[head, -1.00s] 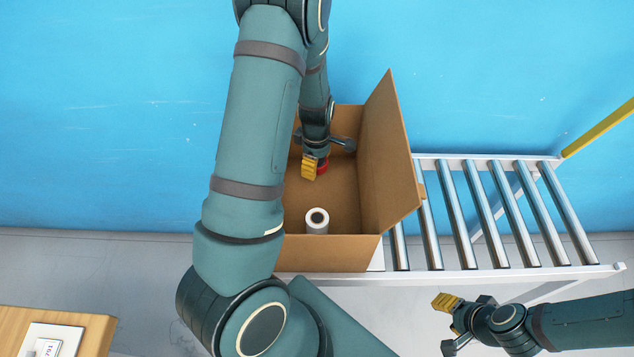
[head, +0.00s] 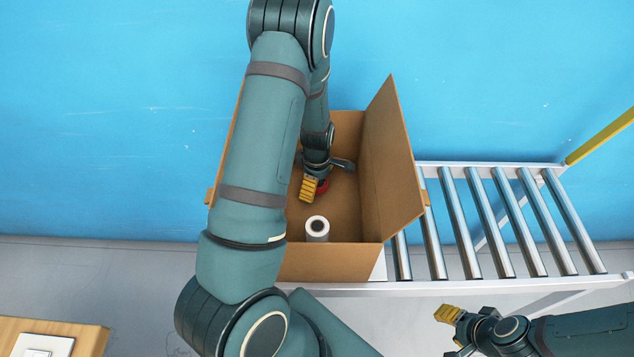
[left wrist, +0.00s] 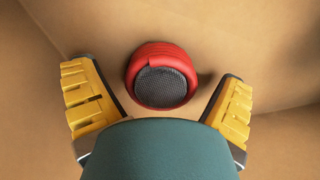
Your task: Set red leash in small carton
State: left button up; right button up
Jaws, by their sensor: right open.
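The small carton (head: 340,262) stands open on the roller conveyor's left end. My right gripper (head: 447,332) is open and empty, in front of the conveyor.
A white roll (head: 317,231) stands in the carton's front part. The carton's right flap (head: 393,160) stands up. The conveyor rollers (head: 480,225) to the right are bare. A wooden table (head: 85,342) is at the lower left. A blue wall rises behind.

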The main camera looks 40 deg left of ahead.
pick_arm(q)
notch_tip(320, 180, up, 12)
jog(key=p, duration=0.4)
jog(key=shift+r, duration=0.2)
dwell(0.6)
